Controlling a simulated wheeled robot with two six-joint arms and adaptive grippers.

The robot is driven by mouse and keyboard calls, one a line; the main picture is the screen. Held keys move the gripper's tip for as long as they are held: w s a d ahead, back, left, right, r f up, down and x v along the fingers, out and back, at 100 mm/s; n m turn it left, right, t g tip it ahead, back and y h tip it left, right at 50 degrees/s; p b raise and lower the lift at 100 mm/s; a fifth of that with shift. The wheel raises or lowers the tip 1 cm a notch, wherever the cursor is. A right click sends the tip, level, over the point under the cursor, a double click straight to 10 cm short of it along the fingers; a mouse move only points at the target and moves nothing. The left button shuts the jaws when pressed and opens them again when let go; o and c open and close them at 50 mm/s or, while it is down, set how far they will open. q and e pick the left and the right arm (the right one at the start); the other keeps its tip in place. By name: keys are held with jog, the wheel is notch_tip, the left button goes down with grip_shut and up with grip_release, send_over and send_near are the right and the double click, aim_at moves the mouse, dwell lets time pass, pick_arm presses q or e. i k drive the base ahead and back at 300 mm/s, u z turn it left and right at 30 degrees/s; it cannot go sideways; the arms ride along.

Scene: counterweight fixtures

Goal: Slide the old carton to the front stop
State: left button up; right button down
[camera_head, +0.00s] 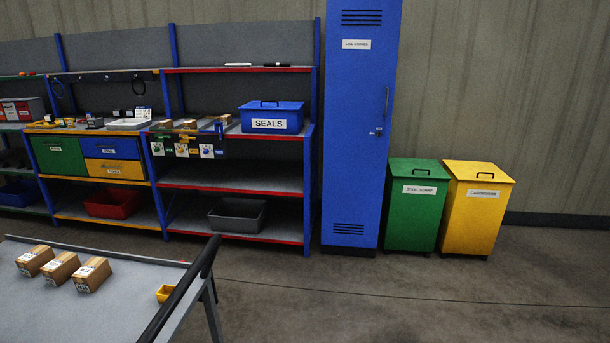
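Three brown cartons with white labels stand in a slanting row on a grey table at the lower left: a left one (35,259), a middle one (61,268) and a right one (92,275). Their labels are too small to read, so I cannot tell which is the old carton. More small brown cartons (188,125) sit on the shelf rack behind, above a strip with coloured cards. I cannot make out a front stop for certain. Neither of my grippers is in view.
A blue SEALS box (271,118) sits on the rack. A blue locker (360,150), green bin (416,205) and yellow bin (475,208) stand right. Floor at right is clear.

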aim_at(226, 119)
jog(key=i, duration=4.2)
jog(key=u, duration=2.4)
jog(key=i, duration=3.3)
jog(key=z, duration=2.95)
jog(key=i, duration=0.3)
jog(key=u, duration=0.45)
